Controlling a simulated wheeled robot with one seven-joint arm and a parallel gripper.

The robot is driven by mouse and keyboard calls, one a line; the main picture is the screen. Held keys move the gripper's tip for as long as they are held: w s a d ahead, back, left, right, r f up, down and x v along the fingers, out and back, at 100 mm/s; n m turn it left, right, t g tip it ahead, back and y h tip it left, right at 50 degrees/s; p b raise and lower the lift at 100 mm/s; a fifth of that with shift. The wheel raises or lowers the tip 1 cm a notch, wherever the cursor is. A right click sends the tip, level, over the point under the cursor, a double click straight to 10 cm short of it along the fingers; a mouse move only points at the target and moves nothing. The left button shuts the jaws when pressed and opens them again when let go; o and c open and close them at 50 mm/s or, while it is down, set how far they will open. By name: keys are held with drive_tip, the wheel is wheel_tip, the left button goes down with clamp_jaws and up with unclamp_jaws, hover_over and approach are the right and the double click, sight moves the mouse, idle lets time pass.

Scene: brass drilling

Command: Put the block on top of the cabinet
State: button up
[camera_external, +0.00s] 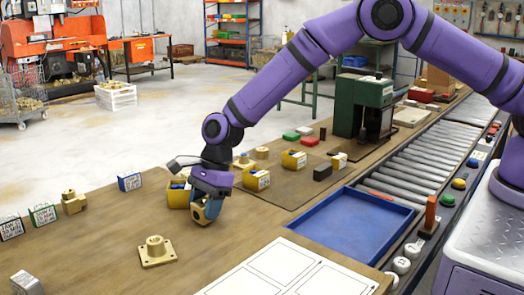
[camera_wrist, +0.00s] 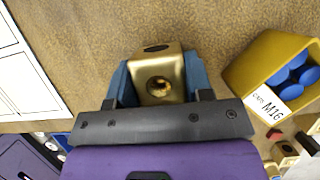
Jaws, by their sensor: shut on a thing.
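A brass block (camera_wrist: 152,62) with a round hole in its face sits between the blue fingers of my gripper (camera_wrist: 157,78) in the wrist view. My gripper (camera_external: 207,207) is shut on it. In the external view the block (camera_external: 198,217) is low over the brown worktable (camera_external: 110,225); I cannot tell whether it touches the table. No cabinet can be clearly made out. A green box-shaped unit (camera_external: 362,92) stands at the back right of the table, well away from my gripper.
A yellow bin of blue caps (camera_external: 177,197), labelled M16 in the wrist view (camera_wrist: 245,72), stands close beside my gripper. A flanged brass part (camera_external: 157,252) lies in front. A blue tray (camera_external: 352,262) and a roller conveyor (camera_external: 408,172) are to the right.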

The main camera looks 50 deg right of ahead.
drive_tip(key=shift+f, duration=0.4)
drive_tip(key=shift+f, duration=0.1)
drive_tip(key=o, duration=1.3)
drive_tip(key=shift+f, duration=0.1)
drive_tip(key=v, duration=1.2)
drive_tip(key=shift+d, duration=0.1)
